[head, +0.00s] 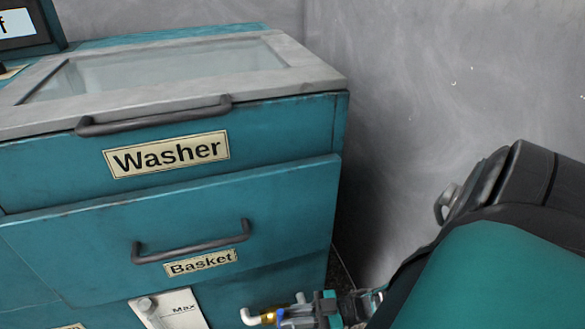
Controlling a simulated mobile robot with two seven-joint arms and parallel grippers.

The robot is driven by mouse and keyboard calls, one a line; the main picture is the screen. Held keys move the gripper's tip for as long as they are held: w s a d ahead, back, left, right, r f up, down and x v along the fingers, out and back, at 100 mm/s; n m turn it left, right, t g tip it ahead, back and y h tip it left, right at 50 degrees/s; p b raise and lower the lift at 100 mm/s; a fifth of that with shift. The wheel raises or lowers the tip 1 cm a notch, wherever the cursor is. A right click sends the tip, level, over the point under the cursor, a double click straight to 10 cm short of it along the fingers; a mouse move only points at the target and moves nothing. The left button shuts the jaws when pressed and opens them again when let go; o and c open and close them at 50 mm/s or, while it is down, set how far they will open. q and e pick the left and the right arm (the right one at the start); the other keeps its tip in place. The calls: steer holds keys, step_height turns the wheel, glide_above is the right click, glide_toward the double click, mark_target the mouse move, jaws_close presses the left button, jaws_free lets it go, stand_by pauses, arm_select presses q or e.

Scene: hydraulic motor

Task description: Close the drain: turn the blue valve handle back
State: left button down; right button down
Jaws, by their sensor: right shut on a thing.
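The drain valve shows at the bottom edge of the head view, low on the teal washer's front. It has a white spout (250,317), a brass-coloured body (268,318) and a small blue handle (280,316). My right gripper (299,312) reaches in from the right and is shut on the blue handle. The fingers and the lower picture edge hide much of the handle, so its exact angle cannot be told. My left gripper is not in view.
The washer (270,205) has a glass-topped lid (165,75) and a slightly protruding basket drawer (100,235) above the valve. A level gauge marked Max (180,309) is left of the spout. A grey wall (430,80) stands behind and to the right.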

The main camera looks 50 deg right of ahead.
steer(key=shift+a, duration=0.1)
steer(key=c, duration=1.1)
jaws_free()
steer(key=shift+v, duration=3.8)
